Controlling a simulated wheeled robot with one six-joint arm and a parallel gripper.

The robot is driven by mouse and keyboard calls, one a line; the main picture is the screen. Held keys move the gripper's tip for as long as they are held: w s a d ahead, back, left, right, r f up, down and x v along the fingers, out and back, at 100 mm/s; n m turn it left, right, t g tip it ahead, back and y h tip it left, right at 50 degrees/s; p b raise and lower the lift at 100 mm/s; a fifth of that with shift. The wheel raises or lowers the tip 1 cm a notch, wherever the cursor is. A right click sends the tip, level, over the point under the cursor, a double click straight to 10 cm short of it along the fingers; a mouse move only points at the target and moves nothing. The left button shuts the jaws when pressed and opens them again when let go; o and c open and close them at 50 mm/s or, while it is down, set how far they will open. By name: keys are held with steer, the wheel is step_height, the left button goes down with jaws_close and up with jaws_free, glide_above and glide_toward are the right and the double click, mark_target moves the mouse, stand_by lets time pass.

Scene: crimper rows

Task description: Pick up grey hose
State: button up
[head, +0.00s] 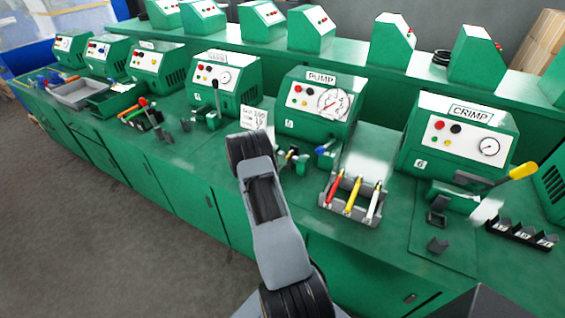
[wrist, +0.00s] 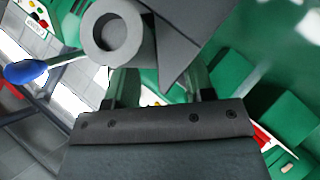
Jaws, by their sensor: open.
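A rack (head: 340,208) in front of the PUMP machine and to its right holds three short hoses: red, yellow, and a pale one (head: 375,202) at the right that may be the grey hose. All three lie tilted in the rack. My gripper (wrist: 163,85) is open, with its two greenish fingers apart and no hose visible between them. In the head view my arm hides most of it, in front of the PUMP machine and left of the rack. A grey ring-shaped part (wrist: 117,33) and a grey block are close beyond the fingers.
A blue-knobbed lever (wrist: 25,72) is close at the left in the wrist view. The PUMP machine (head: 318,105) stands behind; the CRIMP machine (head: 455,140) with a yellow-handled lever (head: 522,170) is right. Black label holders (head: 522,233) sit at the far right.

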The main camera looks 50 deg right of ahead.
steer(key=shift+s+d+f, duration=0.1)
steer(key=shift+d+f, duration=0.05)
steer(key=shift+d, duration=0.1)
jaws_close()
stand_by(0.3)
